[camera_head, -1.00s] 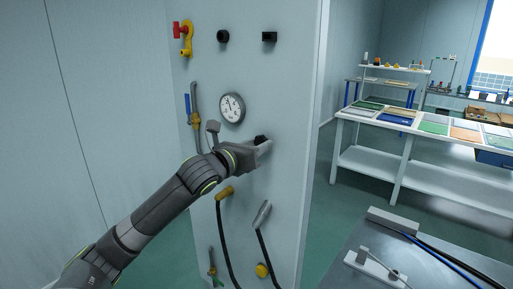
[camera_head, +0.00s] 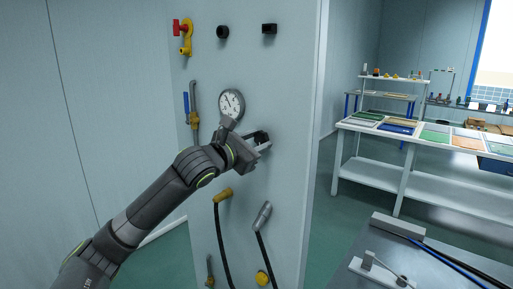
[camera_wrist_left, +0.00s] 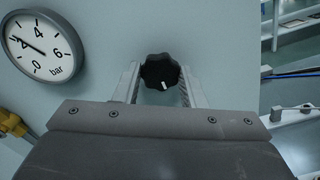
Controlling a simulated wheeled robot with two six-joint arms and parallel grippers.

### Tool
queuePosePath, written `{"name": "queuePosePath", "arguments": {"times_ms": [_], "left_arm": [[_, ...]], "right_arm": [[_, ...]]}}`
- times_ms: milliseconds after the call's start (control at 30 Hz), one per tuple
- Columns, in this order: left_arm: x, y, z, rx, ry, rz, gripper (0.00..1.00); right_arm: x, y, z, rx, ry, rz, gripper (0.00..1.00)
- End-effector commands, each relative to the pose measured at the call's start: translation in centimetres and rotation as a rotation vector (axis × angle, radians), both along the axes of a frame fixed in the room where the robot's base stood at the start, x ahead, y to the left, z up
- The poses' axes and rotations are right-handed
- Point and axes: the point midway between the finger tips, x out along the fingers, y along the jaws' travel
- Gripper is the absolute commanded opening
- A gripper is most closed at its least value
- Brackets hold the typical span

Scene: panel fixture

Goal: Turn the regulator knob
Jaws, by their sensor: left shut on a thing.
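The regulator knob (camera_wrist_left: 158,71) is black and lobed, with a white mark near its lower edge in the left wrist view. My left gripper (camera_wrist_left: 160,84) has one finger on each side of it and is shut on it. In the head view my left gripper (camera_head: 264,142) is at the panel just below the gauge, and the knob there is mostly hidden by it. The round pressure gauge (camera_head: 231,102) is white with a dark needle and also shows in the wrist view (camera_wrist_left: 38,46), marked in bar. My right gripper is not in view.
The upright panel (camera_head: 290,75) carries a red-handled yellow valve (camera_head: 185,36), black fittings (camera_head: 222,32), a blue-handled valve (camera_head: 191,105) and hoses with yellow (camera_head: 223,195) and grey (camera_head: 262,216) ends. A grey bench (camera_head: 430,262) stands at lower right.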

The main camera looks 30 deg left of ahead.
Motion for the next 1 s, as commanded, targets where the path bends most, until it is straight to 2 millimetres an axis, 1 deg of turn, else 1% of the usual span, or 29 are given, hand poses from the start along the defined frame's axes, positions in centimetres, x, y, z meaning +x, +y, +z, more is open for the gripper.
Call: {"name": "queuePosePath", "arguments": {"times_ms": [33,400,433,567,600,1000], "left_arm": [[-0.01,-0.01,-0.46,0.0,0.01,0.0,0.14],[-0.02,-0.01,-0.44,0.001,0.012,-0.001,0.14],[-0.02,-0.02,-0.46,0.001,0.012,-0.001,0.4],[-0.02,-0.01,-0.35,0.002,0.009,-0.001,0.57],[-0.02,-0.01,-0.31,0.003,0.008,0.0,0.59],[-0.25,0.18,-0.07,0.005,0.004,0.002,0.59]], "right_arm": [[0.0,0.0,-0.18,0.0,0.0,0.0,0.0],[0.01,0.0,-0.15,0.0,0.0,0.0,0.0],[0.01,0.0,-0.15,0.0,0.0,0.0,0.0],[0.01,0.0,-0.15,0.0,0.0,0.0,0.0],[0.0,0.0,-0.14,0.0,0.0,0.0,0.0],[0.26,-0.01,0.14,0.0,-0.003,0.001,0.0]]}}
